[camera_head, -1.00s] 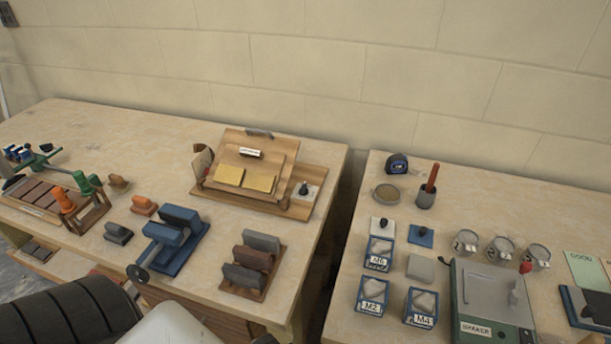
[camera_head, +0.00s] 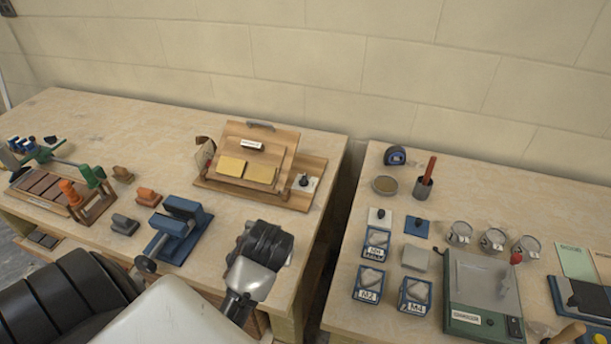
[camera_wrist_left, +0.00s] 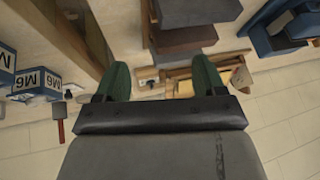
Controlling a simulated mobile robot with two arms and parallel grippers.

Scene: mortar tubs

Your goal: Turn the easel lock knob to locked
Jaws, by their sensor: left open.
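The easel (camera_head: 232,185) is a wooden stand with a tilted board and two yellow pads. It stands at the back right of the left table. Its lock knob (camera_head: 304,181) is small and black, on a pale plate at the easel's right side. I cannot read the knob's setting. My left arm reaches over the table's front, its dark wrist in front of the easel and below the knob in the head view. My left gripper (camera_wrist_left: 160,68) shows two green fingers, open and empty. The easel (camera_wrist_left: 180,72) appears beyond the fingers in the left wrist view, partly hidden. My right gripper is not in view.
A blue vise-like stand (camera_head: 172,238) is left of my wrist. A rack of dark blocks (camera_wrist_left: 184,42) lies close to the left fingers. A gap separates the left table from the right table (camera_head: 345,300), which holds tubs, cups and a green shaker (camera_head: 478,300).

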